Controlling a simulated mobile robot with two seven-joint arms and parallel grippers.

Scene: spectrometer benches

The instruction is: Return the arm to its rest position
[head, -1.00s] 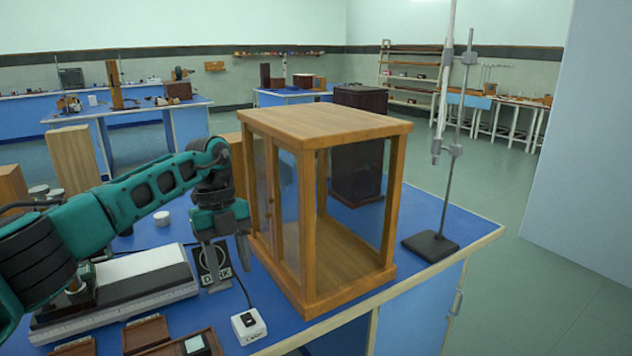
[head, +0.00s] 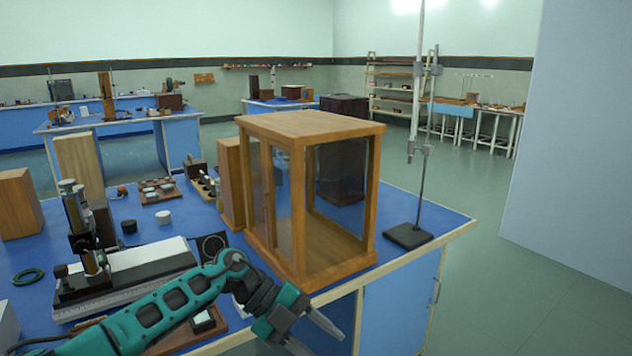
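My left arm (head: 165,312) comes in from the lower left, low across the front of the blue bench. My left gripper (head: 318,336) is in front of the bench's front edge, below the wooden glass-sided case (head: 312,279). Its two grey fingers are apart, with nothing seen between them; the lower finger is partly cut off by the picture's bottom edge. My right gripper is not in view.
A black-based instrument with a white top (head: 150,258) stands behind my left arm. A wooden tray (head: 160,347) lies partly hidden by the arm. A retort stand (head: 408,236) stands on the right corner. The floor (head: 480,290) at right is clear.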

